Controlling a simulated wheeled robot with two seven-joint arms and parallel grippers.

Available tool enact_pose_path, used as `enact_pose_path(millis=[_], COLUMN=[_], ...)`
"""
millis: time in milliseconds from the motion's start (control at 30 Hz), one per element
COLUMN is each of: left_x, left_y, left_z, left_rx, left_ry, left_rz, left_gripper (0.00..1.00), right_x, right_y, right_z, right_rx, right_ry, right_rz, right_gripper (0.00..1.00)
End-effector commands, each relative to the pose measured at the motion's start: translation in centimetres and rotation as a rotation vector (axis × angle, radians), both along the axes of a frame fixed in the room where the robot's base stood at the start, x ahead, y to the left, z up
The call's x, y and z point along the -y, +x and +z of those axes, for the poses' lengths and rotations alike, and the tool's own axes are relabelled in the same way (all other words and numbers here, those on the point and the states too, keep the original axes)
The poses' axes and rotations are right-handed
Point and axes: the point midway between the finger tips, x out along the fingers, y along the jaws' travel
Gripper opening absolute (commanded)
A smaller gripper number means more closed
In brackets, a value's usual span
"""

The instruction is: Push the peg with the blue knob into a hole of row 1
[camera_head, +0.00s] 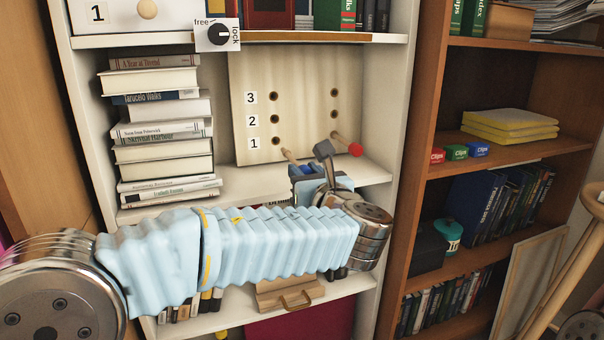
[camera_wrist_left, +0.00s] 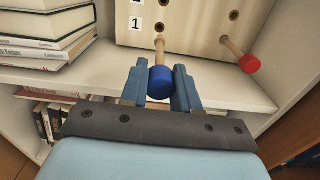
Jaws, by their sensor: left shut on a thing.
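The peg with the blue knob (camera_wrist_left: 160,82) is between the fingers of my left gripper (camera_wrist_left: 160,76), which is shut on the knob. Its wooden shaft points at the pale peg board (camera_head: 305,90). The shaft tip (camera_head: 286,153) is just below and right of the left hole of row 1 (camera_head: 276,141), close to the board; I cannot tell if it touches. In the head view my left gripper (camera_head: 304,170) partly hides the knob. A peg with a red knob (camera_head: 356,150) sticks out of the right hole of row 1. My right gripper is not in view.
A stack of books (camera_head: 160,140) stands left of the board on the same white shelf (camera_head: 245,180). The shelf's right side wall is close to the red knob. A free/lock dial (camera_head: 218,35) is above. A brown bookcase (camera_head: 430,150) stands at right.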

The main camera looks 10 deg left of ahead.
Motion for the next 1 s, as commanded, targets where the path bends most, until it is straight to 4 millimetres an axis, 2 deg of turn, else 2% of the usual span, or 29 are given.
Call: enact_pose_path(millis=[500,1000], left_x=[-2.4,-2.8], left_y=[3.5,4.0], left_z=[0.0,0.0], left_rx=[-0.001,-0.001], left_ry=[0.000,0.000], left_rz=[0.002,0.000], left_gripper=[0.00,0.00], right_x=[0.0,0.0], right_y=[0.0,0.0], right_z=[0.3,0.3], right_rx=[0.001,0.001], right_ry=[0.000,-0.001], right_rz=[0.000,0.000], right_gripper=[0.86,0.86])
